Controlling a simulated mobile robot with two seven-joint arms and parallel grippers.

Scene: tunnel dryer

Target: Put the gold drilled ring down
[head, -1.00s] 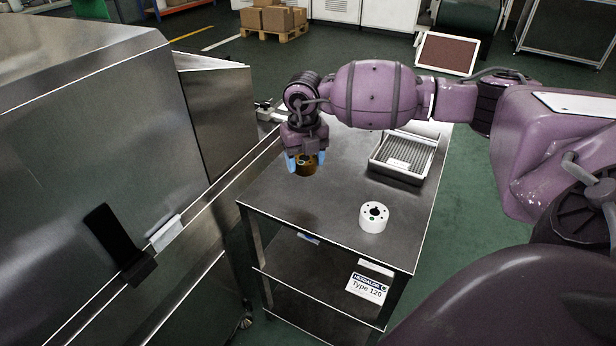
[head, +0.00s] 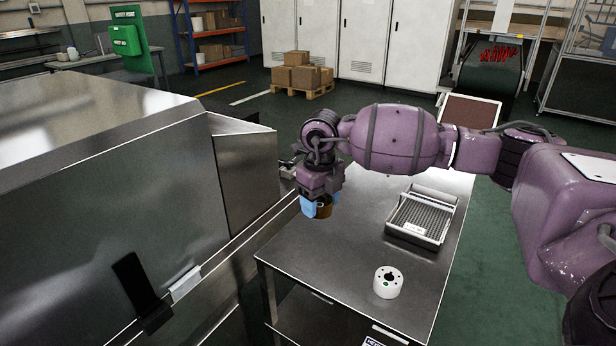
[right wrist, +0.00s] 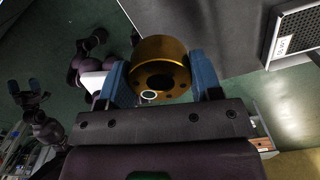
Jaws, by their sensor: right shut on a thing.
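The gold drilled ring (right wrist: 160,66) is between the blue fingers of my right gripper (right wrist: 160,82), which is shut on it. In the head view the ring (head: 324,211) shows only in part below the right gripper (head: 318,207). It is near the left edge of the steel table (head: 341,271); I cannot tell how far it is above the table top or the dryer's rail. My left gripper is not seen in the head view.
A white drilled ring (head: 388,282) stands on the table's near right part. A grey ribbed tray (head: 407,231) lies behind it. The steel dryer housing (head: 130,215) fills the left. The table's near left part is bare.

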